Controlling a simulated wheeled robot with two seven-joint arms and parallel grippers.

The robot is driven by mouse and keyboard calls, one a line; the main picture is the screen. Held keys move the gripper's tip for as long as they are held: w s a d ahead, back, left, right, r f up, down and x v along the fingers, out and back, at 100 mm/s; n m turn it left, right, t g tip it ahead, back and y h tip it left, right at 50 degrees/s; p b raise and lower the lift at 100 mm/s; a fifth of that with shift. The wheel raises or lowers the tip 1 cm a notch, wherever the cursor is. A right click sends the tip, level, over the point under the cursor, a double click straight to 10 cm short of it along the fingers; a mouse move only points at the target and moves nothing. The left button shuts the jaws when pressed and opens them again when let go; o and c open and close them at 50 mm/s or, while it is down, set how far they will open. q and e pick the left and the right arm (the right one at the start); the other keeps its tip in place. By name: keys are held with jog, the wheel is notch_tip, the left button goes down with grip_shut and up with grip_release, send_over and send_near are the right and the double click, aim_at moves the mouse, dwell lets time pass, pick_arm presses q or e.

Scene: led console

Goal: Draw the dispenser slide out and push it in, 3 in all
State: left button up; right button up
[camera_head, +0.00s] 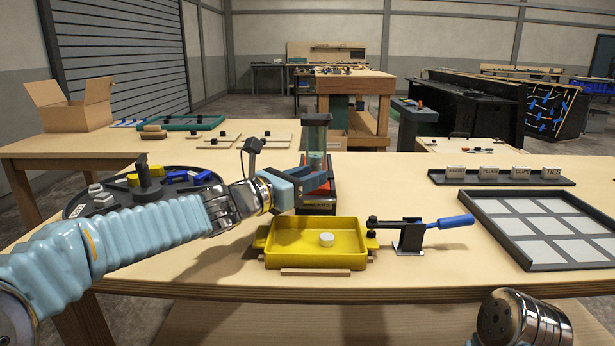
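The dispenser (317,135) stands in the middle of the table, a clear greenish upright tube on a dark base (316,207) with red-orange parts. One white round piece (326,239) lies in the yellow tray (290,256) in front of the dispenser. My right gripper is out of view.
A black stand with a blue-handled lever (452,222) is right of the yellow tray. A grey panel tray (549,251) and a labelled rack (492,182) are farther right. A round dark tray (95,203) with parts sits left, behind my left arm.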

pick_arm(q)
grip_shut()
jog(key=shift+s+f+b, duration=0.15)
jog(key=shift+s+b, duration=0.2)
jog(key=s+b, duration=0.4)
jog(key=s, duration=0.5)
jog(key=shift+s, duration=0.65)
jog(key=shift+d, duration=0.1)
